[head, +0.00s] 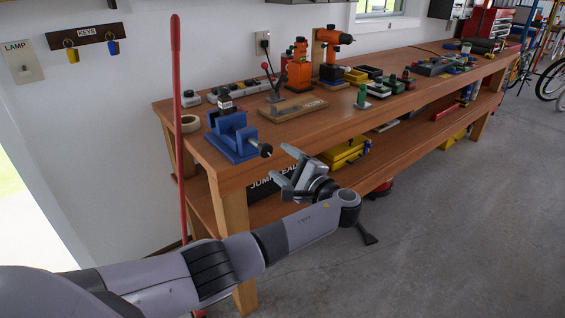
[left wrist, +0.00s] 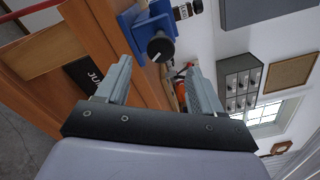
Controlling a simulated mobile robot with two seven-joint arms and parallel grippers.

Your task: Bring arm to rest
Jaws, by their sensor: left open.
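My left arm reaches in from the left in the head view. Its gripper (head: 288,164) is in front of the workbench (head: 228,177), near the bench's front edge and below the blue vise (head: 231,137). In the left wrist view the two fingers of the gripper (left wrist: 158,85) are apart with nothing between them. The blue vise with its dark round handle knob (left wrist: 160,48) shows beyond the fingers, and I see no contact with it. My right arm and gripper are not in view.
Tools, including an orange drill (head: 333,37), stand along the bench top. Yellow cases (head: 345,152) sit on its lower shelf. A red pole (head: 177,110) stands at the bench's left end. The concrete floor (head: 450,240) to the right is clear.

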